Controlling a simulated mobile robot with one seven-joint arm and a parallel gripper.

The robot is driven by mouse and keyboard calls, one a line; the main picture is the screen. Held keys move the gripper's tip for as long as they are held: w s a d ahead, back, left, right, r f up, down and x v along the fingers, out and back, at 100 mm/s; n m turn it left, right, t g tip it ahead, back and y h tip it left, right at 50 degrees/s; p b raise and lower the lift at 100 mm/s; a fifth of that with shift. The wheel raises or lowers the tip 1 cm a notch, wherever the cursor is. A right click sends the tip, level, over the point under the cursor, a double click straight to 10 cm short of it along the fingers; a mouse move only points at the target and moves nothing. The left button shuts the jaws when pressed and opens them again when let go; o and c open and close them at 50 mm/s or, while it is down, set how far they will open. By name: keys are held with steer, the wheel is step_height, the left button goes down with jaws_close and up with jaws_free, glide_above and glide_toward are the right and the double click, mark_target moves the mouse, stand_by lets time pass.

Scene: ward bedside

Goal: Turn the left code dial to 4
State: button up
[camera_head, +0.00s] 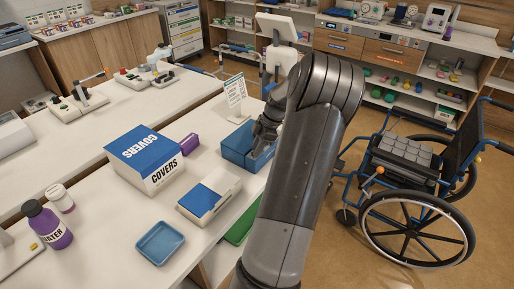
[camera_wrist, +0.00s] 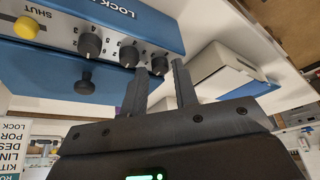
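In the wrist view, which is upside down, a blue lock box (camera_wrist: 60,70) has a grey strip with three dark dials. Read upright, the left code dial (camera_wrist: 160,66) is the rightmost in the picture, then come the middle dial (camera_wrist: 129,56) and the right dial (camera_wrist: 90,45). My gripper (camera_wrist: 159,70) is open, with its fingertips on either side of the left dial; I cannot tell whether they touch it. The left dial's setting is not readable. In the head view, my gripper (camera_head: 267,132) is at the right of a blue box (camera_head: 236,148), and my arm hides the dials.
The box has a yellow knob (camera_wrist: 26,27) near the word SHUT and a dark knob (camera_wrist: 83,84). A covers box (camera_head: 150,170), a white-and-blue box (camera_head: 208,198) and a blue tray (camera_head: 161,242) stand nearby on the counter. A wheelchair (camera_head: 415,215) stands right.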

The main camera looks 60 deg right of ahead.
steer(key=shift+f, duration=0.1)
steer(key=shift+c, duration=0.6)
jaws_close()
steer(key=shift+m, duration=0.3)
